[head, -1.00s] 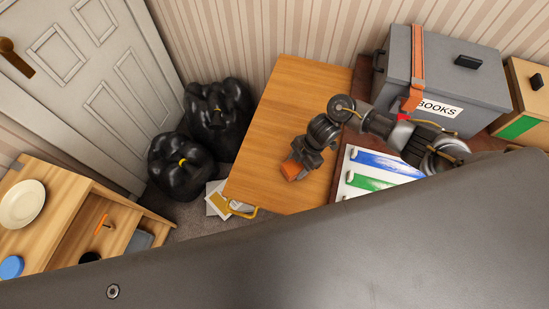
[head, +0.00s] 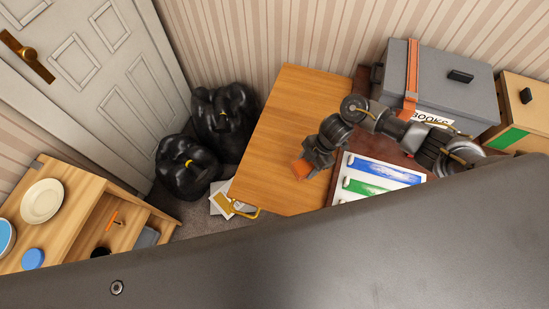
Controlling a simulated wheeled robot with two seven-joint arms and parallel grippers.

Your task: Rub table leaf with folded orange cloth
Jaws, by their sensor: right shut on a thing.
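The table leaf (head: 285,120) is a flat light-wood board in the middle of the head view. The folded orange cloth (head: 302,169) is at the tip of my right gripper (head: 306,164), over the front right part of the leaf. My right gripper is shut on the cloth, and its arm comes in from the right. The cloth appears to be at the leaf surface, but I cannot tell contact for certain. My left gripper is not in view.
Black bags (head: 186,165) and papers (head: 226,198) lie on the floor left of the leaf. A grey BOOKS box (head: 435,85) stands at the back right. A panel with blue and green stripes (head: 375,178) lies right of the leaf. A wooden shelf (head: 85,215) with a plate (head: 42,201) is at left.

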